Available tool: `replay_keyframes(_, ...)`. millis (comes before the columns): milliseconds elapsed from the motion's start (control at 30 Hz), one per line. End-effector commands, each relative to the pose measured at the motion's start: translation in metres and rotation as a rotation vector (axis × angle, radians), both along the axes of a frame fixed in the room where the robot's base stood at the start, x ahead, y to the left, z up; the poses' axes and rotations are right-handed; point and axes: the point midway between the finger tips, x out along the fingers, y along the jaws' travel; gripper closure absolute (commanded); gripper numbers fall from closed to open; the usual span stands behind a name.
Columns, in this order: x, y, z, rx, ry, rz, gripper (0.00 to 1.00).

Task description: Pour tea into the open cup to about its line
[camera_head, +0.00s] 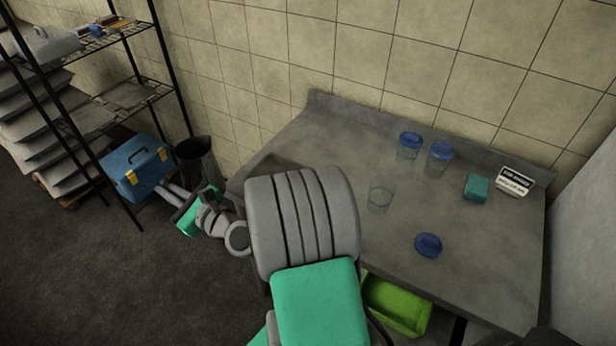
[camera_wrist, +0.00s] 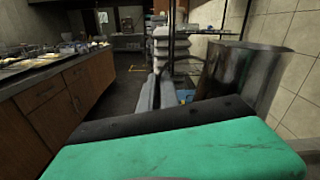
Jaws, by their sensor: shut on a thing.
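The open cup (camera_head: 380,196) is a clear glass standing upright on the grey table, with no lid; its line and any contents are too faint to tell. My gripper (camera_head: 172,192) is left of the table's left end, reaching away from the cup. It is shut on a dark metal jug (camera_head: 196,152), seemingly by the handle; the grip is small in view. The jug looks roughly upright, clear of the tabletop. It also shows large at the right in the wrist view (camera_wrist: 238,78), beside my gripper's fingers (camera_wrist: 157,92). The tea inside is not visible.
Two cups with blue lids (camera_head: 409,146) (camera_head: 438,158) stand behind the open cup. A loose blue lid (camera_head: 428,244) lies in front. A green block (camera_head: 477,187) and small sign (camera_head: 514,180) are at right. A shelf rack (camera_head: 110,110) and blue toolbox (camera_head: 138,170) are left.

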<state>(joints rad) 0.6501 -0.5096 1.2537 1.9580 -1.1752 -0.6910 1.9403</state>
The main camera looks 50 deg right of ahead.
Motion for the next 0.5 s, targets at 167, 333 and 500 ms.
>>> replay_keyframes(167, -0.015, -0.060, -0.012, 0.007, 0.000, -0.199, 1.00)
replay_keyframes(333, -0.047, -0.123, -0.027, 0.006, 0.003, -0.429, 1.00)
replay_keyframes(500, -0.090, -0.178, -0.039, -0.007, 0.008, -0.657, 1.00)
